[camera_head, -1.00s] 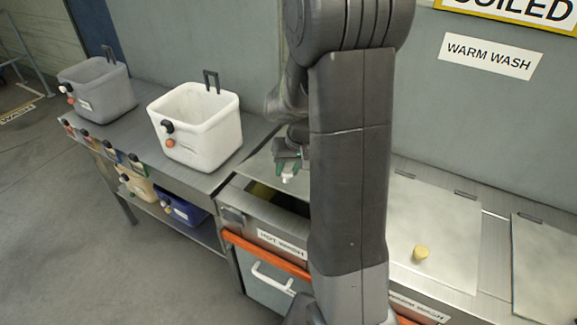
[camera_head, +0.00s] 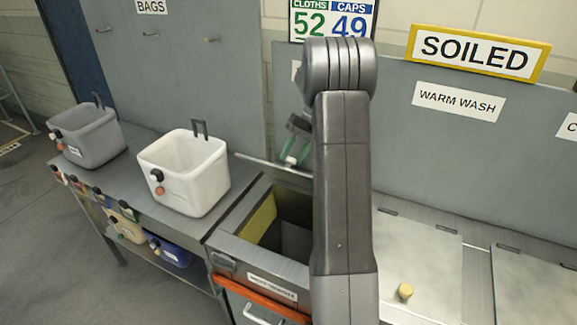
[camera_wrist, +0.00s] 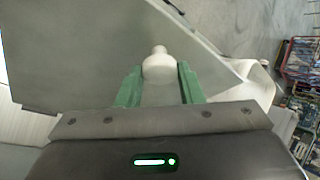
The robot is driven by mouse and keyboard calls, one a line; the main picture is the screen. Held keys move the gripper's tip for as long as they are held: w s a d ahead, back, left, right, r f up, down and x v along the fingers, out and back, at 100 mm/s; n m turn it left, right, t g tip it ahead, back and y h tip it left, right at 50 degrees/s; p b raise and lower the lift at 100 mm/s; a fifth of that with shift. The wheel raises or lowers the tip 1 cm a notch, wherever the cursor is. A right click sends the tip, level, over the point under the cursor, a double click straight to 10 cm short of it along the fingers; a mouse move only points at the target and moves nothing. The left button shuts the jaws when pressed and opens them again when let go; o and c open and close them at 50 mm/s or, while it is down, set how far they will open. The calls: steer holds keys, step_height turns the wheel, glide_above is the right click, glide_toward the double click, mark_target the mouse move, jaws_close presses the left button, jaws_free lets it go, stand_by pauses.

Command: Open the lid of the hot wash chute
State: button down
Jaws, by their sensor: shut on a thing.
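The hot wash chute (camera_head: 227,247) is left of my arm in the head view, its opening showing a yellowish inner wall and a dark inside. Its grey lid (camera_head: 262,165) is tilted up, seen nearly edge-on and partly hidden behind my arm. My gripper (camera_head: 293,155) is at the lid, shut on its pale knob (camera_head: 290,161). In the wrist view the knob (camera_wrist: 159,65) sits between the green fingers of my gripper (camera_wrist: 159,80), with the lid panel (camera_wrist: 95,55) behind it.
A white bin (camera_head: 185,195) and a grey bin (camera_head: 88,140) stand on the bench at left. The warm wash lid (camera_head: 420,255), with a yellowish knob (camera_head: 405,292), lies shut at right. An orange rail (camera_head: 258,300) runs along the front. Wall signs hang behind.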

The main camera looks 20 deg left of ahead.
steer(key=shift+w+d+r+g, duration=0.1)
steer(key=shift+w+r+g, duration=0.15)
steer(key=shift+w, duration=0.25)
steer(key=shift+w+r+g, duration=0.15)
steer(key=shift+w+r, duration=0.1)
steer(key=shift+w, duration=0.2)
steer(key=c, duration=1)
jaws_free()
step_height(320, 180, up, 10)
steer(key=shift+f, duration=0.1)
